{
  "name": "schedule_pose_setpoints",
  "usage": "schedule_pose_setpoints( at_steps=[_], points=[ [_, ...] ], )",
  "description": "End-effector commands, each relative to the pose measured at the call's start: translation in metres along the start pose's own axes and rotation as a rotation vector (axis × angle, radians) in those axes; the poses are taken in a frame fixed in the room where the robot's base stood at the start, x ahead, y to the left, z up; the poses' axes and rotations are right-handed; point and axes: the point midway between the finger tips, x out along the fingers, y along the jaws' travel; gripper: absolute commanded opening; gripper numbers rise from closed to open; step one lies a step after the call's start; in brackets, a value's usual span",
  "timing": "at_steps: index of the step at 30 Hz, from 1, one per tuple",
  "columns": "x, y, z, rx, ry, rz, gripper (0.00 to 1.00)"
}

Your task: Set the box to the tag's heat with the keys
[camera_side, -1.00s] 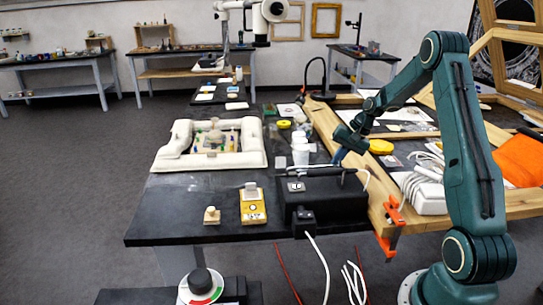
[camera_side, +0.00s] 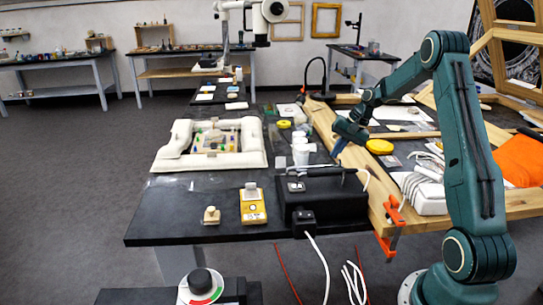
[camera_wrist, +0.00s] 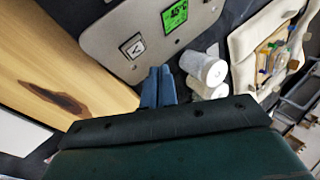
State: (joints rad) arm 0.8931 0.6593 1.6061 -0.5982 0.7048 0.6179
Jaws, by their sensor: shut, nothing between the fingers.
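A black box (camera_side: 335,203) stands near the front of the dark bench in the side view. In the wrist view a grey panel (camera_wrist: 105,40) carries a lit green display (camera_wrist: 175,16) and a square white key (camera_wrist: 133,46) with a dark arrow-like mark. The display's digits are too small to read surely. My gripper (camera_side: 338,149) is shut and empty, above and behind the box in the side view. I cannot make out the tag's writing.
White cups (camera_wrist: 205,68) stand close to my fingertips. A white padded frame (camera_side: 168,153) with coloured bits lies behind left. A yellow device (camera_side: 253,208) and small beige block (camera_side: 211,215) sit left of the box. A wooden frame (camera_side: 372,190) runs along the right.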

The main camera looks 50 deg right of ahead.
Motion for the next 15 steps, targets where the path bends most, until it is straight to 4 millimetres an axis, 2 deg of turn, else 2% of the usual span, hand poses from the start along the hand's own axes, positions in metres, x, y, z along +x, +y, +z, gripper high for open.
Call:
schedule_pose_setpoints(
  at_steps=[15],
  points=[
    [-0.021, -0.015, -0.015, 0.001, 0.001, 0.0, 0.0]
  ],
)
